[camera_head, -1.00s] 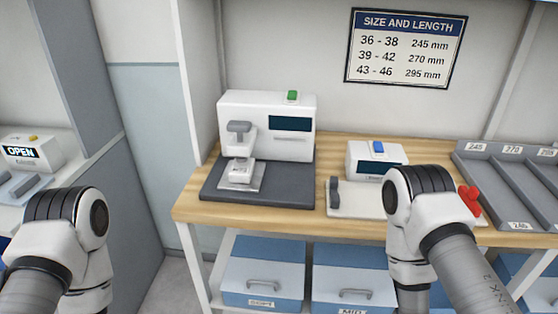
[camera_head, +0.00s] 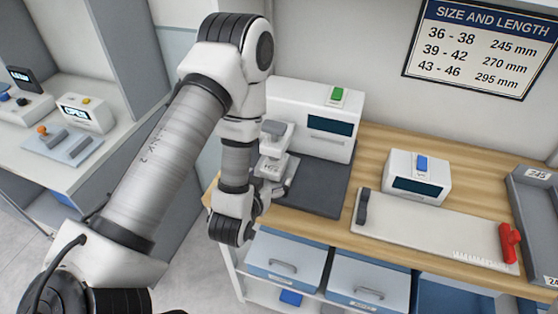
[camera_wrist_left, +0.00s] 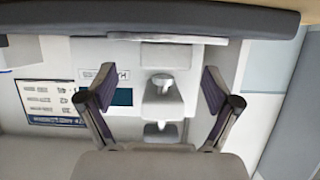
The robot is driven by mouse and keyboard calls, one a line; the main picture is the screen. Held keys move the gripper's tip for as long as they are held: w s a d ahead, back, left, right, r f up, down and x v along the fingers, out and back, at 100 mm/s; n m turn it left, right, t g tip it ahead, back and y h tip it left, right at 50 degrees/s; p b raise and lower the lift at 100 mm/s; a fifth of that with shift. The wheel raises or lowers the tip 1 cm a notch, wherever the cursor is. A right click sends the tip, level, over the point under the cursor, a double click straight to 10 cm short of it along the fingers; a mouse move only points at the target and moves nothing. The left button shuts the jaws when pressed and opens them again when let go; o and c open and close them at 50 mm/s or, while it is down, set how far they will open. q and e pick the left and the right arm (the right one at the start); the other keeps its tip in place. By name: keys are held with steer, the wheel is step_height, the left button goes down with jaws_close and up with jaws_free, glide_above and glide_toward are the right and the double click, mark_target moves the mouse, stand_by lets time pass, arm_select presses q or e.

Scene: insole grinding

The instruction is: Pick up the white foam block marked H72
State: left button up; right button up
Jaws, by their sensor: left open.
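The white foam block marked H72 (camera_head: 270,168) sits on the metal plate of the white press machine (camera_head: 345,150), under its press head. It is partly hidden by my left arm in the head view. In the left wrist view, which is upside down, the block (camera_wrist_left: 170,55) shows as a pale shape near the top, with the press head (camera_wrist_left: 163,92) below it in the picture. My left gripper (camera_wrist_left: 157,80) is open and empty, its two fingers spread on either side of the press head in that view. In the head view its fingers are mostly hidden. My right gripper is out of view.
A dark base mat (camera_head: 320,190) lies under the machine on the wooden bench. A white measuring board (camera_head: 430,232) with a red stop and a small white device (camera_head: 416,178) stand to the right. Blue drawers (camera_head: 285,262) are below. A size sign (camera_head: 485,45) hangs on the wall.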

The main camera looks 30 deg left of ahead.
mark_target(271, 169)
arm_select(q)
steer(key=shift+w+a+r+p, duration=0.25)
steer(key=shift+w+p, duration=0.15)
steer(key=shift+p, duration=0.15)
steer(key=shift+w+a+r+p, duration=0.2)
steer(key=shift+w+p, duration=0.2)
steer(key=shift+p, duration=0.15)
steer(key=x, duration=0.3)
steer(key=shift+a+f+p, duration=0.1)
steer(key=shift+f+p, duration=0.15)
steer(key=shift+p, duration=0.15)
steer(key=shift+w+a+f, duration=0.1)
steer(key=shift+w+f, duration=0.1)
steer(key=shift+c, duration=0.7)
steer(key=shift+s, duration=0.15)
steer(key=c, duration=0.8)
steer(key=shift+c, duration=0.2)
steer(key=shift+r, duration=0.15)
